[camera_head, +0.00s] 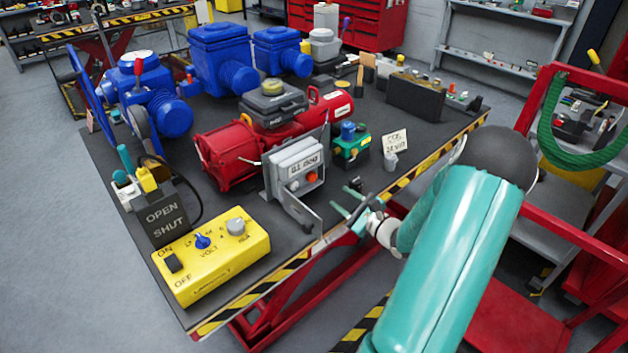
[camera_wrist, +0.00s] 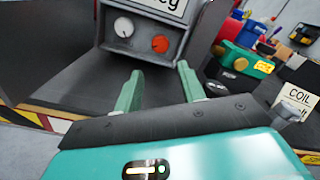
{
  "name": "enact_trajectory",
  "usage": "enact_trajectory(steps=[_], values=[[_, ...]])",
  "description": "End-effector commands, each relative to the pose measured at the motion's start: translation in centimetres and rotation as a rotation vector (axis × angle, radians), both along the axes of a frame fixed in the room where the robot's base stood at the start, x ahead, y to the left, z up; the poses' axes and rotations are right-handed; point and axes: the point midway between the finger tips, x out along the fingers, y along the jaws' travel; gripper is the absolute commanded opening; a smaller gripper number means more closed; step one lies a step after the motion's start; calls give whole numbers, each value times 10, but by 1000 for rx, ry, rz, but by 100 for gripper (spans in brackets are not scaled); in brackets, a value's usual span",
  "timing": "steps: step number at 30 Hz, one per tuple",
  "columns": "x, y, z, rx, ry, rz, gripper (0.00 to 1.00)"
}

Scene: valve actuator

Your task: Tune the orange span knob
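The orange span knob (camera_head: 311,177) sits on the lower front of a grey box (camera_head: 292,160) on the workbench. In the wrist view the orange knob (camera_wrist: 160,44) is a round disc with a slot, right of a white knob (camera_wrist: 124,27). My gripper (camera_head: 350,200) is in front of the box, to the right of and below the knob in the head view. Its two green fingers (camera_wrist: 159,84) are spread apart with nothing between them. The knob appears beyond the fingertips, between them, apart from both.
An open grey cover plate (camera_head: 297,218) sticks out below the box. A green device (camera_head: 351,146) and a "COIL" card (camera_head: 396,141) stand to the right. A yellow control box (camera_head: 212,255) lies at the left front. The bench edge has black-yellow stripes.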

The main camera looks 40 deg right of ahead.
Motion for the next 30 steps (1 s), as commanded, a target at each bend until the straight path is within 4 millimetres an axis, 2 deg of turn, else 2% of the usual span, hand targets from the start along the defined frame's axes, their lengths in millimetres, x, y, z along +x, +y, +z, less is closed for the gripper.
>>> enact_trajectory(steps=[12,16,21,29,30], values=[[83,4,0,-1,0,4,40],[103,5,-1,0,1,3,40],[117,5,0,0,1,2,40],[118,4,0,0,2,1,40],[118,4,0,0,2,1,34]])
